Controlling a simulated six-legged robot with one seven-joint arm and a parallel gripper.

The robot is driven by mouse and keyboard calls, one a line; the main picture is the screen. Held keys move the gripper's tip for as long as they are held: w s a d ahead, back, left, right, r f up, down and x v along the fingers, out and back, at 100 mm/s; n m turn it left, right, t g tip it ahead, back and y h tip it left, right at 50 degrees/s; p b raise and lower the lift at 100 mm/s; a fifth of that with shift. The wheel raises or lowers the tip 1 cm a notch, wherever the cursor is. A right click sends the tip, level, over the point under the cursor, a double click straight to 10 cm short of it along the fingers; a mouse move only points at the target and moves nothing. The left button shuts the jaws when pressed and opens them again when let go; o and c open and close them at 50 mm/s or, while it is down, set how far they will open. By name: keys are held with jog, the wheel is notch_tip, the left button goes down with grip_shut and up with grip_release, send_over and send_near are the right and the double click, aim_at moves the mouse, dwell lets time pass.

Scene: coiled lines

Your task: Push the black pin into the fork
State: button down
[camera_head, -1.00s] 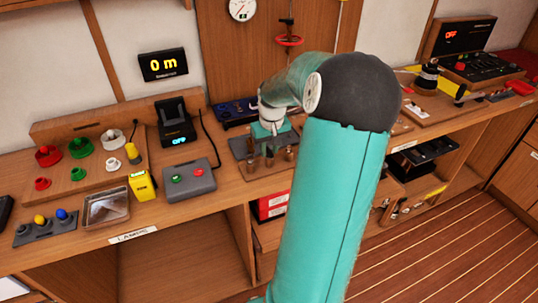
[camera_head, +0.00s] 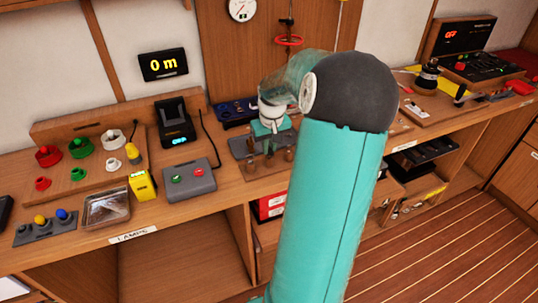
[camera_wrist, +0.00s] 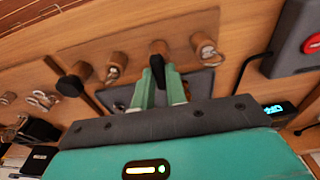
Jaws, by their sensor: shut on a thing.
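The black pin (camera_wrist: 157,68) is between the two green fingertips of my gripper (camera_wrist: 160,80) in the wrist view. My gripper is shut on it. The pin's tip points at a wooden post (camera_wrist: 159,48) just beyond. Whether the pin touches that post cannot be told. Posts on either side carry small metal fittings, one on the right (camera_wrist: 207,50) and one on the left (camera_wrist: 113,72). I cannot make out for sure which part is the fork. In the head view my gripper (camera_head: 270,146) is low over the bench fixture, and the pin is too small to tell.
A black-headed wooden knob (camera_wrist: 74,82) stands left of the posts in the wrist view. A grey box with red and green buttons (camera_head: 189,180) lies left of my gripper in the head view. A dark blue tray (camera_head: 234,112) is behind it.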

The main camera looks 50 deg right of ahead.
aim_at(270, 149)
jog(key=shift+r, duration=2.8)
jog(key=shift+d, duration=0.1)
